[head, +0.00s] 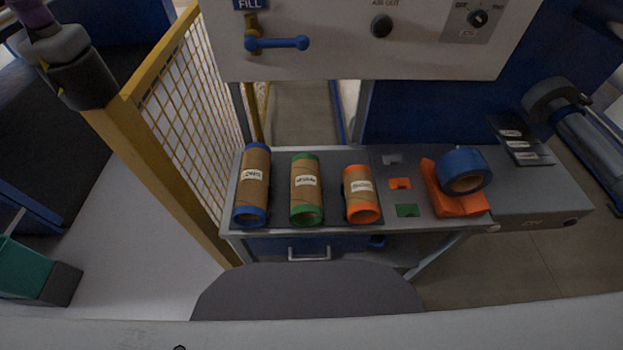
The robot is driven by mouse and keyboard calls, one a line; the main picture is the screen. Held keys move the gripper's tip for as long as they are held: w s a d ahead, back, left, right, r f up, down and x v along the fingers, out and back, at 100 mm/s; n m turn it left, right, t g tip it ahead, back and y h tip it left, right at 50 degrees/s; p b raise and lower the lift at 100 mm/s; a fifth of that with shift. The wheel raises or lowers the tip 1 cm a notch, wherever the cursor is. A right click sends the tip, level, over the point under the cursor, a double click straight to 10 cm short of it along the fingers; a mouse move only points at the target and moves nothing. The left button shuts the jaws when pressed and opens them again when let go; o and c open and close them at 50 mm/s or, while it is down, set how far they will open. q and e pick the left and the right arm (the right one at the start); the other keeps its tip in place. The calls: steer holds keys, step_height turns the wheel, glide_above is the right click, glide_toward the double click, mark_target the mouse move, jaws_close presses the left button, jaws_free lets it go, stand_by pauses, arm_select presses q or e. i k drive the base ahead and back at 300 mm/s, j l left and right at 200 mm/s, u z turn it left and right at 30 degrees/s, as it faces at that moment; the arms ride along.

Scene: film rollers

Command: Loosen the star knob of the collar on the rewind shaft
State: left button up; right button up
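I see no rewind shaft, collar or star knob that I can make out in the head view. Neither of my grippers shows clearly. A dark grey and black rounded part stands at the upper left, and a grey cylindrical part lies at the right edge. I cannot tell whether these are my arm links or parts of the place.
A yellow mesh fence (187,100) stands left. A white panel (345,48) with a blue-handled valve (278,43) hangs behind.

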mark_target(581, 100)
steer(key=z, duration=1.75)
